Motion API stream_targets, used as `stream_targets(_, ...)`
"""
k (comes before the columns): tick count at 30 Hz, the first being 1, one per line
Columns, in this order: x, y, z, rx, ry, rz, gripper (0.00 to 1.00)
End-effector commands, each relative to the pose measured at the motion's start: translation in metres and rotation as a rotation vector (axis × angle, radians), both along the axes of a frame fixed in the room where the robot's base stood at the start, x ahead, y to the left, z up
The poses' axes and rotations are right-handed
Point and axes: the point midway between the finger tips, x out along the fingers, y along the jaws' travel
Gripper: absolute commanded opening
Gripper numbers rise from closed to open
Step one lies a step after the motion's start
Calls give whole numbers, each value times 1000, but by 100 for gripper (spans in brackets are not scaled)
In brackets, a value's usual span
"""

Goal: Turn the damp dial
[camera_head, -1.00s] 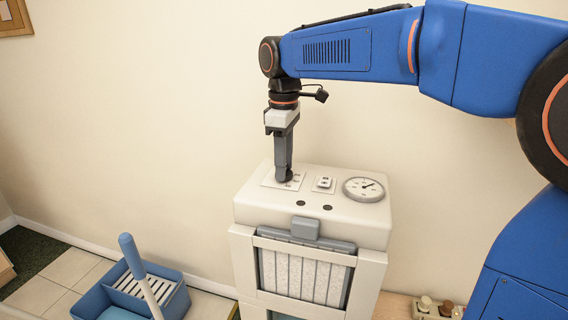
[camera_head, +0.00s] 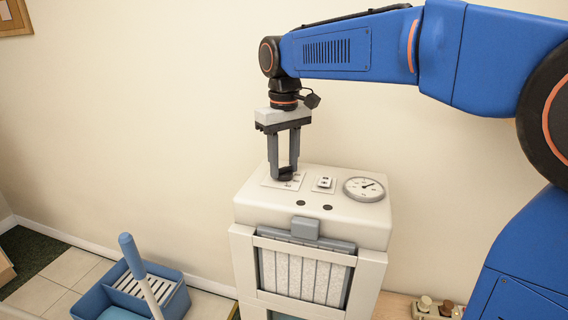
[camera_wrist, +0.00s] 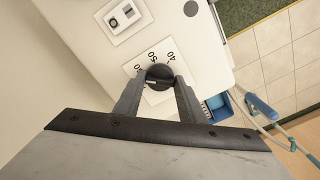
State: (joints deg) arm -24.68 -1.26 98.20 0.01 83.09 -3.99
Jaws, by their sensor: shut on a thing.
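The damp dial (camera_wrist: 159,72) is a dark round knob with a white pointer line, on a white plate (camera_head: 270,183) with printed numbers, of which 50 and 40 can be read in the wrist view. It sits on top of the white machine (camera_head: 345,211), at the left of its top face. My gripper (camera_head: 284,173) points down over the plate and is shut on the dial, which also shows low between the fingers in the head view (camera_head: 285,174). In the wrist view the fingers (camera_wrist: 158,82) lie on either side of the knob.
A small switch plate (camera_head: 323,184) and a round gauge (camera_head: 364,189) sit right of the dial. A grey latch (camera_head: 305,228) and filter (camera_head: 302,275) are on the front. A blue bucket (camera_head: 178,303) with a handled tool stands at lower left. The wall is close behind.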

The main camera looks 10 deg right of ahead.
Motion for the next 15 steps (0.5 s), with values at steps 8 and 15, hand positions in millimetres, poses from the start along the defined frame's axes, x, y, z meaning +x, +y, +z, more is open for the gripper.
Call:
stream_targets(8,0,0,1,1,-2,-137,14)
stream_targets(15,1,0,1,1,-3,-185,14)
